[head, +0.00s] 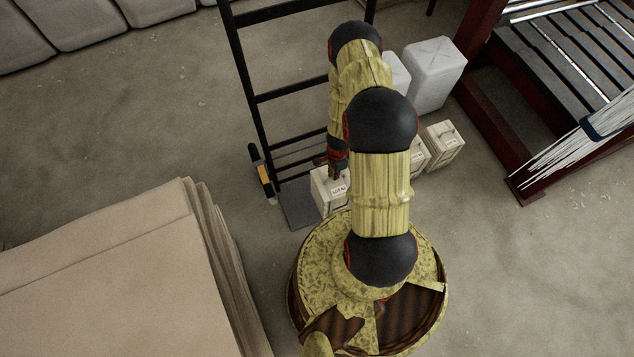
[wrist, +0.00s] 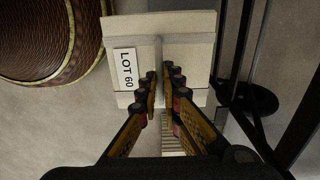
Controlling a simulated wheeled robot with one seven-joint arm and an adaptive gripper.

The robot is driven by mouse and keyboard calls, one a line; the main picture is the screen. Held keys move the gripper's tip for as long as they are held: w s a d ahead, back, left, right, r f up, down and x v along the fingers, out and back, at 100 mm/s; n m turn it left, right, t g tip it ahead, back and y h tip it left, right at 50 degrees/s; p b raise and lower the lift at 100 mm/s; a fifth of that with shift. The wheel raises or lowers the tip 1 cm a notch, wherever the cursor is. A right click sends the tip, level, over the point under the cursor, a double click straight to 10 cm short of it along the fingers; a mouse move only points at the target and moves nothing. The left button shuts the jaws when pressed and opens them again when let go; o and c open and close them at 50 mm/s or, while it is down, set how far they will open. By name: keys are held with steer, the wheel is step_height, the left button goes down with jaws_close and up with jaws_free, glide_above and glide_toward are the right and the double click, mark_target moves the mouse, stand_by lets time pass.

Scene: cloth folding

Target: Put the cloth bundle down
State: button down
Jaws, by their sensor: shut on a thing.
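The cloth bundle (head: 328,198) is a pale beige block with a white label. In the wrist view the bundle (wrist: 185,30) fills the upper middle, its label reads LOT 60, and a raised ridge runs down its middle. My gripper (wrist: 160,88) is shut on the bundle at this ridge, with one finger on each side. In the head view my gripper (head: 337,172) is over the bundle's top, partly hidden by my arm. The bundle is beside a dark grey plate (head: 298,208); I cannot tell whether it touches the plate or the floor.
A black ladder-like frame (head: 262,97) rises behind the plate. Another labelled beige block (head: 443,142) and a white container (head: 434,72) stand to the right. A stack of tan sheets (head: 110,265) is at left. Bare floor (head: 130,120) lies at upper left.

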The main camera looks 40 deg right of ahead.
mark_target(312, 176)
steer(key=w+a+f, duration=0.1)
steer(key=w+a, duration=0.1)
steer(key=w+a+f+b, duration=0.1)
steer(key=w+a, duration=0.1)
steer(key=w, duration=0.1)
steer(key=w+a+f, duration=0.2)
steer(key=shift+w+a+b, duration=0.1)
steer(key=shift+w+b, duration=0.1)
steer(key=shift+b, duration=0.2)
steer(key=w+a+f+b, duration=0.1)
steer(key=w+a+f, duration=0.1)
steer(key=f, duration=0.3)
steer(key=shift+w+a, duration=0.3)
steer(key=shift+w, duration=0.3)
steer(key=shift+f, duration=0.15)
steer(key=shift+w+a+f+b, duration=0.1)
steer(key=shift+f+b, duration=0.25)
steer(key=shift+f, duration=0.55)
steer(key=shift+w+a+f+b, duration=0.1)
steer(key=shift+f+b, duration=0.25)
steer(key=shift+f, duration=0.6)
steer(key=c, duration=2)
jaws_free()
steer(key=shift+s, duration=0.15)
